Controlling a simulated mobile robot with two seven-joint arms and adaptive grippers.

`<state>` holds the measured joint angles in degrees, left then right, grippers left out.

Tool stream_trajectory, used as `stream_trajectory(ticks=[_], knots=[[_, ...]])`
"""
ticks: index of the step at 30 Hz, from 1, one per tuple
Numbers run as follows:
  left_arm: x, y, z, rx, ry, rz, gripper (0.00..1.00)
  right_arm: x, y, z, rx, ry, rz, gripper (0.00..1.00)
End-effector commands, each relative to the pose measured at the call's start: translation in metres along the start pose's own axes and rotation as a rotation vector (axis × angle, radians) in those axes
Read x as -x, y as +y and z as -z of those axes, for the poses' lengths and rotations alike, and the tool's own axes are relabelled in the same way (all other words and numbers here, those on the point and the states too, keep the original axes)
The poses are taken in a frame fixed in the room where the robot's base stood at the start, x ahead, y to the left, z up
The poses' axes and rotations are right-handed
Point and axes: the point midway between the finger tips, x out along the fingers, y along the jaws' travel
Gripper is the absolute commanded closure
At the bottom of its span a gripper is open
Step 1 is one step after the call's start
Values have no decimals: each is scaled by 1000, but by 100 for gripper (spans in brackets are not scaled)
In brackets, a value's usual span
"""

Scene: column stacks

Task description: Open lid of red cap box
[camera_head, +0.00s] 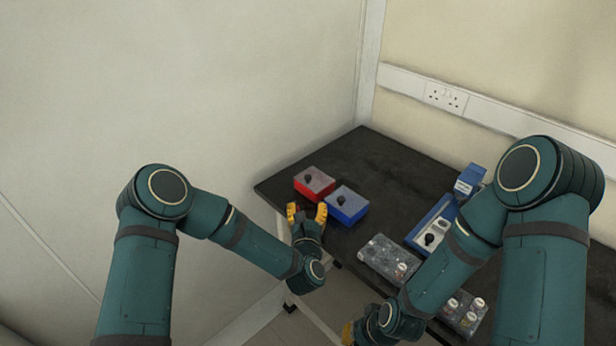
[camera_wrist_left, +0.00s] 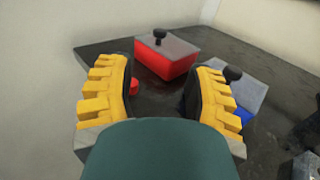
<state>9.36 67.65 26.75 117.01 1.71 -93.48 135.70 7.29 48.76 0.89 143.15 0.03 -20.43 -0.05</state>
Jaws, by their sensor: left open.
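The red box (camera_head: 322,189) stands near the left end of the black table, with a grey lid and a black knob (camera_head: 308,178) on top. Its lid looks shut. My left gripper (camera_head: 307,213) is open and empty, at the table's front edge just in front of the red box. In the left wrist view the red box (camera_wrist_left: 165,68) lies ahead, beyond the two yellow fingers, with its knob (camera_wrist_left: 159,36) upright. A small red round thing (camera_wrist_left: 134,86) shows beside the left finger. My right gripper (camera_head: 348,333) is mostly hidden by its arm at the bottom.
A blue box (camera_head: 352,212) with a grey lid and black knob stands right beside the red one. A grey rack (camera_head: 376,256) with vials, a blue tray (camera_head: 417,238) and a small blue carton (camera_head: 470,178) are further right. The table's back left is clear.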

Motion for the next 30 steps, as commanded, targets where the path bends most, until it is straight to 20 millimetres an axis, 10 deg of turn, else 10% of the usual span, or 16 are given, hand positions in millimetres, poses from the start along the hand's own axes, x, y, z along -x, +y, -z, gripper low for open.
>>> stream_trajectory(ticks=[18,30], knots=[[-105,-1,1,-5,0,1,48,-12,4,1,0,6,0,100],[-134,0,1,-4,3,2,48,-14,5,2,1,8,-1,100]])
